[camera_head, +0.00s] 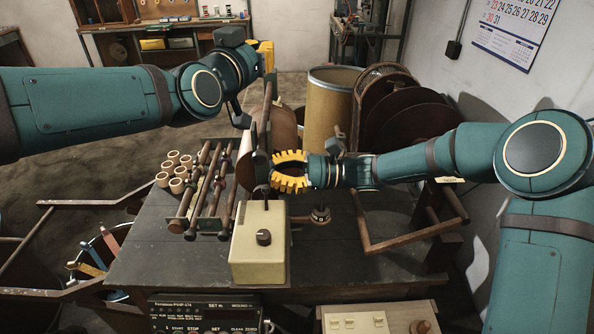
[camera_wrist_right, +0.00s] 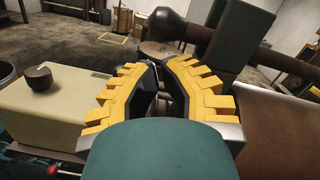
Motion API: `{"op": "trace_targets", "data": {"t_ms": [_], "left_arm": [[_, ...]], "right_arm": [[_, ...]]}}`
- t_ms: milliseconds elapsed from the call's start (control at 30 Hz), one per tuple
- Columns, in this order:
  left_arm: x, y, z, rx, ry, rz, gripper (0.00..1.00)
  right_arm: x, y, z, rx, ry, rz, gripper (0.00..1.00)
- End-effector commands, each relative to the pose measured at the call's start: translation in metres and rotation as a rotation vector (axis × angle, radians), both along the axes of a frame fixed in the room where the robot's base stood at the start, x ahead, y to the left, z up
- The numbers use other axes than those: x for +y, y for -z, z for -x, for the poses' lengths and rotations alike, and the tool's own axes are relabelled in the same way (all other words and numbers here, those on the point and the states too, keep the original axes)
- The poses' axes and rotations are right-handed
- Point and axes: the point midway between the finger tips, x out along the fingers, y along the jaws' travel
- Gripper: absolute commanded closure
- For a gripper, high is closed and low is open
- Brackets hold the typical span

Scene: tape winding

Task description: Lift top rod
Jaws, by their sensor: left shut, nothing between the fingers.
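A long brown rod (camera_head: 267,108) runs away from me above the winding machine's large brown roll (camera_head: 284,130). The rod also shows in the right wrist view (camera_wrist_right: 284,66), with a dark knobbed end. My left gripper (camera_head: 267,57) is shut and empty near the far end of the rod; its yellow fingers are seen side-on. My right gripper (camera_head: 274,172) is at the near end of the roll, fingers pointing left. In the right wrist view its yellow fingers (camera_wrist_right: 158,66) curve close together, with a small gap at the tips. Whether they hold anything is unclear.
A cream control box (camera_head: 260,248) with a dark knob stands in front of the roll. A rack of rods (camera_head: 207,190) and several small rolls (camera_head: 174,172) lie left on the table. A tan drum (camera_head: 329,115) and large dark discs (camera_head: 405,115) stand behind.

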Motion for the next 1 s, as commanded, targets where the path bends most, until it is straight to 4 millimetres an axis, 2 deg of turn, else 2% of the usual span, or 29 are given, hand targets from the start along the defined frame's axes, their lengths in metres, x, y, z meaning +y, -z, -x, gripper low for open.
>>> {"op": "trace_targets", "data": {"t_ms": [200,533,767,1000], "left_arm": [[0.0,0.0,0.0,0.0,0.0,0.0,1.0],[0.0,0.0,0.0,0.0,0.0,0.0,1.0],[0.0,0.0,0.0,0.0,0.0,0.0,1.0],[0.0,0.0,0.0,0.0,0.0,0.0,1.0]], "right_arm": [[0.015,-0.002,0.001,-0.001,-0.001,0.0,1.0],[0.016,-0.002,0.0,-0.001,0.002,0.001,1.0],[0.015,-0.024,0.002,-0.003,0.002,0.001,1.0],[0.016,-0.024,0.002,0.0,0.001,0.002,1.0]]}}
